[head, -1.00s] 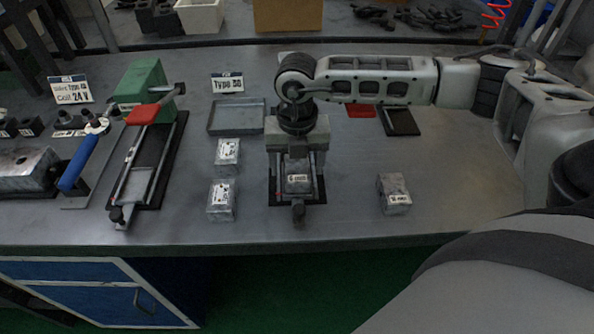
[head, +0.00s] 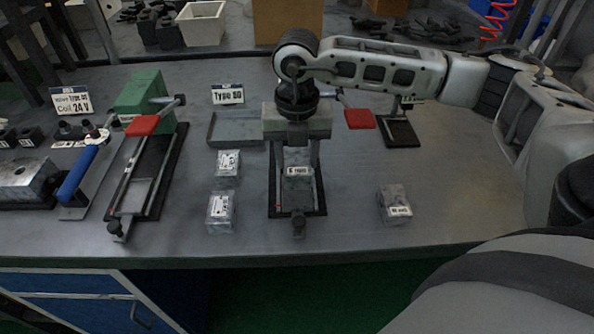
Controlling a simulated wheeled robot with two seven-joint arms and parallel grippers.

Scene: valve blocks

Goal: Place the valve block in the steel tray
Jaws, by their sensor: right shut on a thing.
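My right gripper (head: 299,162) points down and is shut on a grey valve block (head: 298,185) with a white label on its near top edge. The block is over the middle fixture (head: 297,215); a small gap beneath it is hard to judge. The steel tray (head: 213,131), shallow and grey, lies behind and to the left, partly hidden by my right gripper. It looks empty where it shows. A sign reading Type 50 (head: 228,95) stands behind it. My left gripper is not in view.
Two labelled blocks (head: 228,163) (head: 221,211) stand between the left clamp fixture (head: 145,180) and the middle one. Another block (head: 394,204) stands at the right.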

